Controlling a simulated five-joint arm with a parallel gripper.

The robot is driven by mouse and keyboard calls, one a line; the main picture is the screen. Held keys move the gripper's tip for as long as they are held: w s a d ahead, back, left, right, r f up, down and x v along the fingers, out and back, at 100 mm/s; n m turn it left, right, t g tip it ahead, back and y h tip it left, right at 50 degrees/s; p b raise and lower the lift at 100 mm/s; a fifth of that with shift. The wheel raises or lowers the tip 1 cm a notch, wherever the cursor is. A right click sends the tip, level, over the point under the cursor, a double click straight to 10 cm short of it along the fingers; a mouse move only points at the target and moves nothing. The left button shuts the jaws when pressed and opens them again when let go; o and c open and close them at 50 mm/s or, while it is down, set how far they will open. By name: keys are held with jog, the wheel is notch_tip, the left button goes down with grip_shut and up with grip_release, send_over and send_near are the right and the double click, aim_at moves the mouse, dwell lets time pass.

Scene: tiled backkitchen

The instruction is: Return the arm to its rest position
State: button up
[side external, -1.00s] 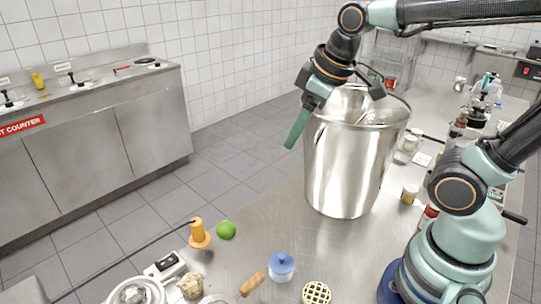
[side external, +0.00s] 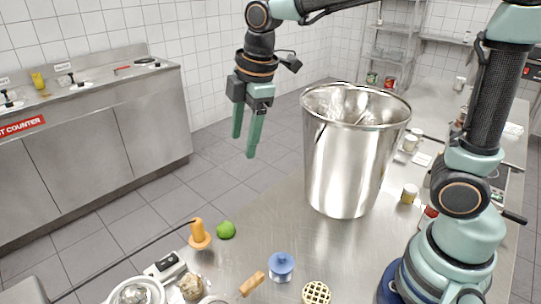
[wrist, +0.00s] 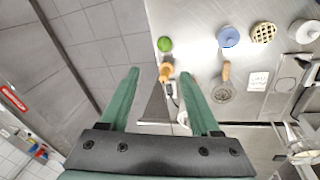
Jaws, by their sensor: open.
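My gripper (side external: 246,130) is open and empty. In the side view it hangs with its green fingers pointing down, left of the large steel pot and in the air beyond the counter's edge. In the wrist view my gripper (wrist: 160,100) shows its two fingers spread apart, with nothing between them but the floor, the counter edge and things far below. My arm reaches up from its base at the right, over the pot to the gripper.
The tall steel pot (side external: 350,160) stands on the steel counter (side external: 250,235). A lime (side external: 226,230), an orange-handled tool (side external: 199,235), a blue-lidded jar (side external: 281,266) and a waffle (side external: 316,293) lie near the front. Small jars (side external: 409,194) stand right of the pot.

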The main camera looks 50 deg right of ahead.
jog(key=w+a+f+n+g, duration=0.2)
jog(key=w+a+f+n, duration=0.4)
jog(key=a+n, duration=0.45)
jog(key=n, duration=0.2)
send_over(195, 221)
jog(key=shift+m+g+h, duration=0.25)
jog(key=shift+g+h, duration=0.05)
notch_tip(195, 221, down, 5)
jog(key=shift+s+f, duration=0.1)
jog(key=shift+f, duration=0.8)
jog(key=shift+r, duration=0.45)
jog(key=s+d+r+m+t, duration=0.1)
jog(key=s+d+r+m, duration=0.2)
jog(key=d+r+m, duration=0.5)
notch_tip(195, 221, up, 2)
jog(key=shift+r+m+t, duration=0.25)
jog(key=shift+m+t, duration=0.15)
jog(key=shift+m, duration=0.1)
